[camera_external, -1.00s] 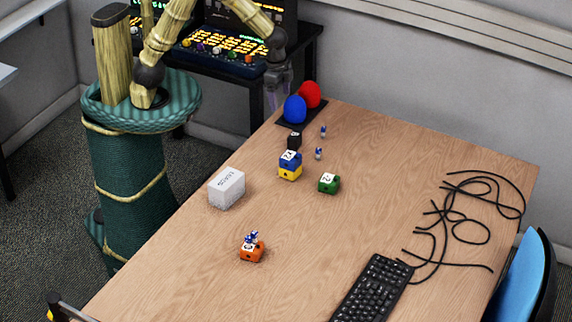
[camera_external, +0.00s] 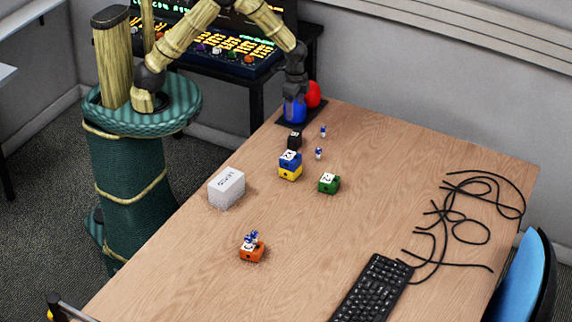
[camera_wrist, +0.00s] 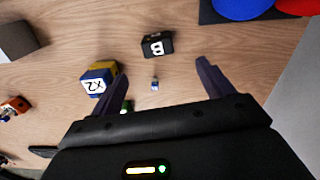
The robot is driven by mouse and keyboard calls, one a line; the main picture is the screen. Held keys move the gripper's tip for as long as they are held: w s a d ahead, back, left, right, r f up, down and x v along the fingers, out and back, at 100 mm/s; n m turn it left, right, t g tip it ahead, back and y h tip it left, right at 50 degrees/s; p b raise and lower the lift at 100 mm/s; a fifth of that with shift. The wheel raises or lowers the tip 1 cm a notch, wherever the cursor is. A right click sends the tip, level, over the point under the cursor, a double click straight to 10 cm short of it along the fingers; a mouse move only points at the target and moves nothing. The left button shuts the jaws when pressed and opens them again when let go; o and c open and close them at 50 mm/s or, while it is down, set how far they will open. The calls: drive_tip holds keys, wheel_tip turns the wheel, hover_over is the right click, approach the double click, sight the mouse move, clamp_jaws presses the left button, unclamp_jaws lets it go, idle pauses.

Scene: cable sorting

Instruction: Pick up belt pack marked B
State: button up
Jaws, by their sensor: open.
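The black belt pack marked B (camera_external: 294,140) stands on the table near its far end, in front of the blue and red round objects. In the wrist view the black belt pack (camera_wrist: 157,44) shows its white B label, beyond my fingertips and roughly between their lines. My gripper (camera_external: 295,118) is above the far end of the table and covers part of the blue round object. In the wrist view my gripper (camera_wrist: 167,75) has its two fingers apart with nothing held between them.
A green block (camera_external: 329,183), small blue-white connectors (camera_external: 318,153), a white box (camera_external: 226,187) and an orange block (camera_external: 251,253) are nearby. Blue (camera_external: 292,112) and red (camera_external: 314,94) foam balls stand behind.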

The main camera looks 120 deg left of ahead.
sight(294, 135)
wheel_tip(294, 135, down, 7)
idle(0.3)
drive_tip(key=shift+w+d+f+p, duration=0.15)
drive_tip(key=shift+f+p, duration=0.1)
drive_tip(key=shift+f, duration=1.05)
drive_tip(key=shift+s+d+f+p, duration=0.1)
drive_tip(key=shift+f+p, duration=0.1)
drive_tip(key=shift+f, duration=1.05)
drive_tip(key=c, duration=1.1)
drive_tip(key=shift+c, duration=0.2)
drive_tip(key=shift+r, duration=0.1)
